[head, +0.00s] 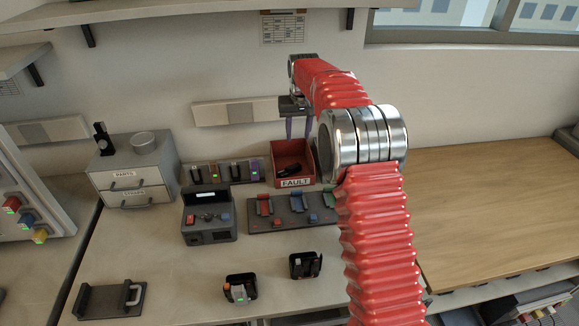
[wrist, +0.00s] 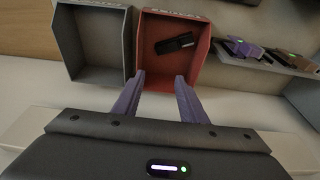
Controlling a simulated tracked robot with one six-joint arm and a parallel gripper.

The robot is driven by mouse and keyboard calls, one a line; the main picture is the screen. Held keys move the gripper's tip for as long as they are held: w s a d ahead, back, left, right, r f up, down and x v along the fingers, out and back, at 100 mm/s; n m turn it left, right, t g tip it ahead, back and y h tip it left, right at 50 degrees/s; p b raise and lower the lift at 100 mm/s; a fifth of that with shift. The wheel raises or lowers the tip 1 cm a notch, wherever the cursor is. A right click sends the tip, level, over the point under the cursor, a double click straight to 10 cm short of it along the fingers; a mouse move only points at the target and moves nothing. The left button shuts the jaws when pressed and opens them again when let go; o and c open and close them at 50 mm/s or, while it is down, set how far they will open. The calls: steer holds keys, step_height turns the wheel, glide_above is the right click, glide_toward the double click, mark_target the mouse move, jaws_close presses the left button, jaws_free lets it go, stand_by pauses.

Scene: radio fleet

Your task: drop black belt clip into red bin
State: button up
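The red bin (head: 279,151) stands at the back of the bench with a FAULT label on its front; it also shows in the wrist view (wrist: 151,82). The black belt clip (wrist: 175,43) lies inside the red bin, tilted on its floor, and shows as a dark shape in the head view (head: 290,169). My gripper (head: 298,134) is above the red bin, fingers pointing down. In the wrist view its two purple fingers (wrist: 158,82) are apart with nothing between them. The clip is clear of the fingers.
A grey bin (wrist: 72,75) stands beside the red one. A rack of handheld radios (head: 222,173), a grey device (head: 208,217), a slotted tray (head: 260,226) and a drawer box (head: 136,176) are nearby. Black holders (head: 240,287) stand at the front. The wooden bench (head: 480,205) is clear.

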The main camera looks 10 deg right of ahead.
steer(key=v, duration=1)
steer(key=shift+r, duration=0.4)
steer(key=shift+s, duration=0.15)
